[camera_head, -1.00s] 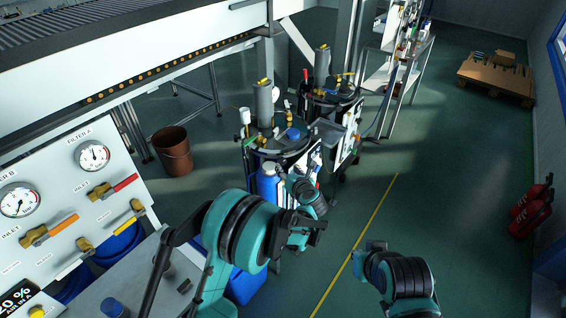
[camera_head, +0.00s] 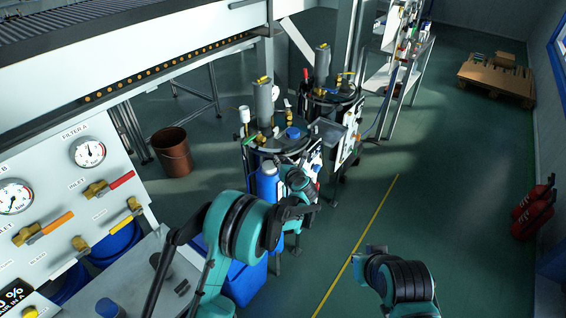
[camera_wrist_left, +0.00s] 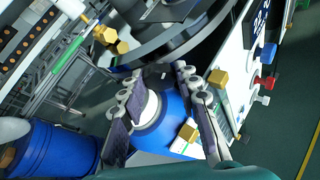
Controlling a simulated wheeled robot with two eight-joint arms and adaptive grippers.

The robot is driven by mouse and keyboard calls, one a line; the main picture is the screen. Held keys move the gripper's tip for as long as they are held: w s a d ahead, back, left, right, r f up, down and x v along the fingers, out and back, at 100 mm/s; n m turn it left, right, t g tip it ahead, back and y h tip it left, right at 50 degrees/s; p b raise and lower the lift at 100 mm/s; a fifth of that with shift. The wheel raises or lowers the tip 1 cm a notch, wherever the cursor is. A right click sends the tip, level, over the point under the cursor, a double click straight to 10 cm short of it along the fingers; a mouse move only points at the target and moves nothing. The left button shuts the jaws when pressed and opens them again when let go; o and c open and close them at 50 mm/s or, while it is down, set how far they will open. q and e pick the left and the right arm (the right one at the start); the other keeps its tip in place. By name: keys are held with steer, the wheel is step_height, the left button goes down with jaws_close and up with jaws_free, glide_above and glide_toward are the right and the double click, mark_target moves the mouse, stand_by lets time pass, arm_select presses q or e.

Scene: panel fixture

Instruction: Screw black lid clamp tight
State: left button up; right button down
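The near pressure pot's round lid (camera_head: 272,151) has a dark rim and stands on a wheeled unit at the centre. In the left wrist view, its dark rim (camera_wrist_left: 170,42) crosses just beyond my fingertips. A blue container with a white top (camera_wrist_left: 168,128) shows behind the fingers. In the head view the left wrist is close beside the pot. My right gripper (camera_head: 373,250) is low over the floor, its fingers unclear.
A blue drum (camera_wrist_left: 50,150) is at lower left in the wrist view. Brass fittings (camera_wrist_left: 218,77) sit close to the fingers. A second pot (camera_head: 328,97) stands behind the first. A valve panel (camera_head: 65,205) is at left. The floor right of the yellow line is mostly clear.

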arm_select(q)
steer(key=shift+d+f+m+y+b, duration=0.1)
steer(key=shift+f+m+y+b, duration=0.05)
steer(key=shift+m+y+b, duration=0.35)
steer(key=shift+d+f+m+y+b, duration=0.1)
steer(key=shift+m+y+b, duration=0.15)
steer(key=shift+m, duration=0.35)
steer(key=shift+m+y, duration=0.25)
steer(key=shift+m, duration=0.15)
steer(key=shift+r+m+y+b, duration=0.1)
steer(key=shift+m+y+b, duration=0.25)
steer(key=shift+m, duration=0.15)
steer(key=o, duration=1.2)
steer(key=shift+c, duration=0.2)
